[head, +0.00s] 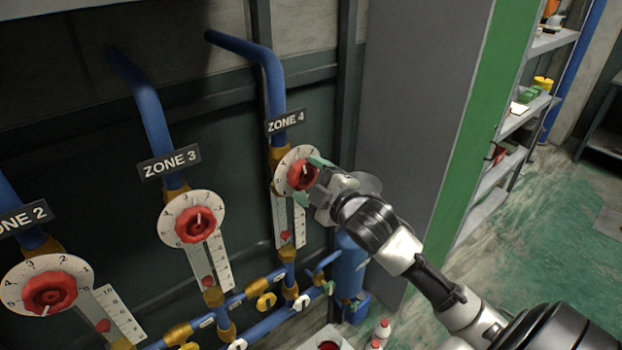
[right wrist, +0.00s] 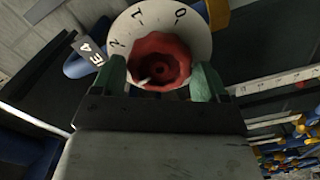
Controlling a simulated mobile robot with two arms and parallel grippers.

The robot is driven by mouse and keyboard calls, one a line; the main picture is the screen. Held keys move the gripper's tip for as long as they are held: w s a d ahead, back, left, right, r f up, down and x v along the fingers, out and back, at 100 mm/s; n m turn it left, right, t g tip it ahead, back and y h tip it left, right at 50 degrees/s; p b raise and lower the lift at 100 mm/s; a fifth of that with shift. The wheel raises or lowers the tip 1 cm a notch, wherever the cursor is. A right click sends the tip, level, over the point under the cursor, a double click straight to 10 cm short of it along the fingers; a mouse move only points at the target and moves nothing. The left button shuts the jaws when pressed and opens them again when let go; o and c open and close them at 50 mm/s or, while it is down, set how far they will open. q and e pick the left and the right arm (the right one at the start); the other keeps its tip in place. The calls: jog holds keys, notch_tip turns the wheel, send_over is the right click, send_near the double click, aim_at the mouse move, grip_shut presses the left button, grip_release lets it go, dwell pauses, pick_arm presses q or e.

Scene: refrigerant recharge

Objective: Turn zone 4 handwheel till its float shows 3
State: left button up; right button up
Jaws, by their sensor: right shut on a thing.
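The red zone 4 handwheel (head: 301,176) sits on a round white dial (head: 284,165) below the ZONE 4 sign (head: 285,121). My right gripper (head: 311,180) reaches it from the right and is shut on it. In the right wrist view the green fingers (right wrist: 160,82) press on both sides of the handwheel (right wrist: 160,55). Its white mark points to the lower left there, and 2, 1 and 0 show on the dial (right wrist: 145,18). The red float (head: 287,237) is low on the white scale below; its reading is too small to tell. My left gripper is out of view.
Zone 3 handwheel (head: 196,224) and zone 2 handwheel (head: 49,292) are mounted on the same wall to the left. Blue pipes with small valves run below. A grey cabinet side (head: 418,95) stands close behind my right arm. Green floor (head: 560,220) is open at right.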

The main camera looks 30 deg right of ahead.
jog(key=shift+n, duration=0.5)
jog(key=n, duration=0.2)
jog(key=shift+n+p, duration=0.3)
jog(key=shift+n, duration=0.4)
jog(key=shift+n+p, duration=0.35)
jog(key=shift+n, duration=0.85)
jog(key=o, duration=0.9)
jog(key=shift+s, duration=0.1)
jog(key=shift+c, duration=0.2)
jog(key=shift+o, duration=0.2)
